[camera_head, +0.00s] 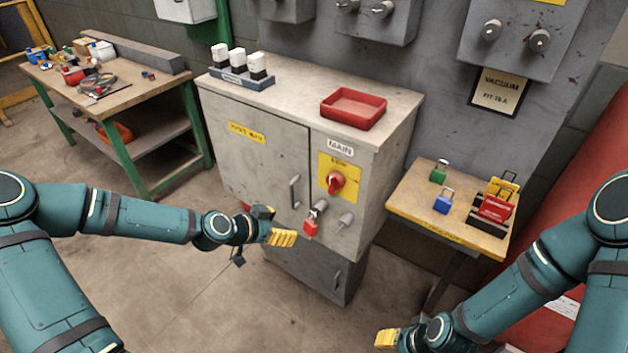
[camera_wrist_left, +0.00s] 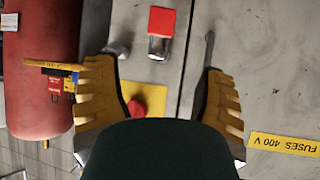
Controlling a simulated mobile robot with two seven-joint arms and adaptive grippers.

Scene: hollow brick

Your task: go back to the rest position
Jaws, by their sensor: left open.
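My left gripper (camera_head: 272,231) is in front of the grey cabinet (camera_head: 264,165), left of the red padlock (camera_head: 311,227). In the left wrist view the yellow fingers of this gripper (camera_wrist_left: 160,92) are spread wide with nothing between them. The padlock (camera_wrist_left: 162,21) hangs by its shackle at a metal fitting on the cabinet and is apart from the fingers. My right gripper (camera_head: 387,339) is low at the bottom edge of the head view, and its jaw opening cannot be made out.
The cabinet front carries a red rotary switch (camera_head: 335,183) and a door handle (camera_head: 294,191). A red tray (camera_head: 353,108) sits on top. A small table (camera_head: 412,202) with green and blue padlocks stands to the right. A workbench (camera_head: 130,94) stands at left. Open floor lies before the cabinet.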

